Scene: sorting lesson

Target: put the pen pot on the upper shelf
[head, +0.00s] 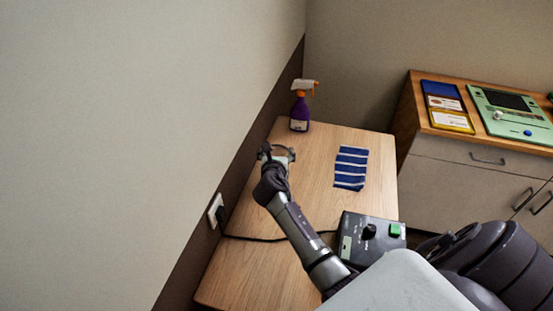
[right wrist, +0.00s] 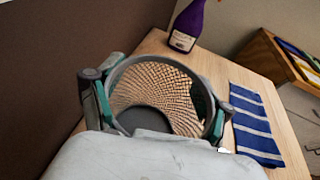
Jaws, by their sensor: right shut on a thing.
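The pen pot (right wrist: 158,84) is a round mesh pot with a dark rim and dark bottom, and it looks empty inside. In the right wrist view my right gripper (right wrist: 155,108) has one finger on each side of it and is shut on it. In the head view the right gripper (head: 276,155) is over the far left part of the wooden table, and the pot is small and partly hidden there. I cannot tell whether the pot touches the table. The upper shelf and my left gripper are not in view.
A purple spray bottle (head: 300,108) stands behind the gripper on the table (head: 327,135). A blue striped cloth (head: 350,168) lies to the right. A black control box (head: 360,246) is near the front, its cable running to a wall socket (head: 216,210). A cabinet (head: 450,170) stands right.

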